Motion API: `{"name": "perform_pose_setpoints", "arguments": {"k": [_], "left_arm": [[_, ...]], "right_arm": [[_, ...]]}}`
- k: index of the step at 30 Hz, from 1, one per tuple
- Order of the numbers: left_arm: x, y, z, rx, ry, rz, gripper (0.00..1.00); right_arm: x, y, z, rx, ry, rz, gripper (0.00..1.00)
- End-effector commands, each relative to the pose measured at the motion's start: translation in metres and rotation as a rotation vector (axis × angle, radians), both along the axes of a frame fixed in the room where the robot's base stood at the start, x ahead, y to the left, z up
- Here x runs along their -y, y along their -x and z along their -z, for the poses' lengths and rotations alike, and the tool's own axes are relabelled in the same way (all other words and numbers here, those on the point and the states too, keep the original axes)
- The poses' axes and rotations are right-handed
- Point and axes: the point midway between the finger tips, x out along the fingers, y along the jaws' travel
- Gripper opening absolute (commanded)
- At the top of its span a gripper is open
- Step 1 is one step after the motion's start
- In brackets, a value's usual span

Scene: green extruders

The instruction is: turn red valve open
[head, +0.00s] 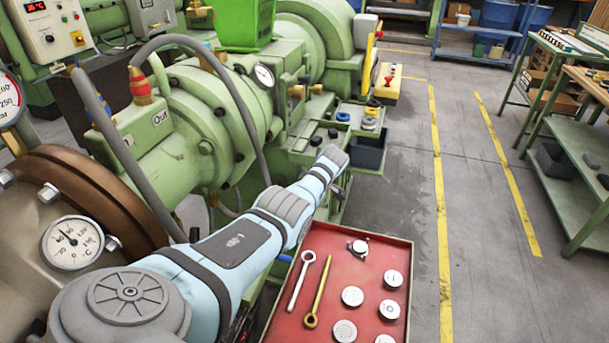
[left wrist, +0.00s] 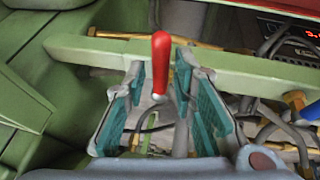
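A red valve handle (left wrist: 160,65) shows in the left wrist view as a short rounded lever on a pale fitting, in front of a green bar. My left gripper (left wrist: 161,80) is open, with its teal-padded fingers on either side of the handle. Small gaps show between the handle and the fingertips; the depth between them is hard to judge. I cannot make out the valve handle there. My right gripper is not in view.
A red tray (head: 317,240) with wrenches and round metal pieces stands beside my arm. The green extruder (head: 190,130) with hoses and gauges fills the left. A green bar (left wrist: 240,75) crosses behind the handle, with cables below. The floor (head: 480,290) at right is clear.

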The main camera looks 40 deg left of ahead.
Motion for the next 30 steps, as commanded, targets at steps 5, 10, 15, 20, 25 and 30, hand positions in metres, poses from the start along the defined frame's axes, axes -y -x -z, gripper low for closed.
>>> {"name": "perform_pose_setpoints", "arguments": {"k": [5,10,15,20,25,30], "left_arm": [[0.002,-0.001,0.000,0.001,0.002,0.003,0.34],[0.003,-0.002,-0.001,0.002,0.002,0.004,0.34],[0.010,-0.003,-0.019,0.004,0.000,0.005,0.34],[0.029,-0.004,-0.060,0.007,0.002,0.006,0.34],[0.046,-0.005,-0.096,0.003,0.002,0.004,0.34],[0.052,-0.004,-0.109,0.001,0.003,0.004,0.34]], "right_arm": [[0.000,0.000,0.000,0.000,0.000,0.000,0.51],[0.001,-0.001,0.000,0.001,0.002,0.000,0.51],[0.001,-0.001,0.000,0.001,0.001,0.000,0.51],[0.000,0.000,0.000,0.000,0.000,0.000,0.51],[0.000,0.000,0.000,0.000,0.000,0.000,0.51],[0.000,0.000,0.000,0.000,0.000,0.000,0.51]]}}
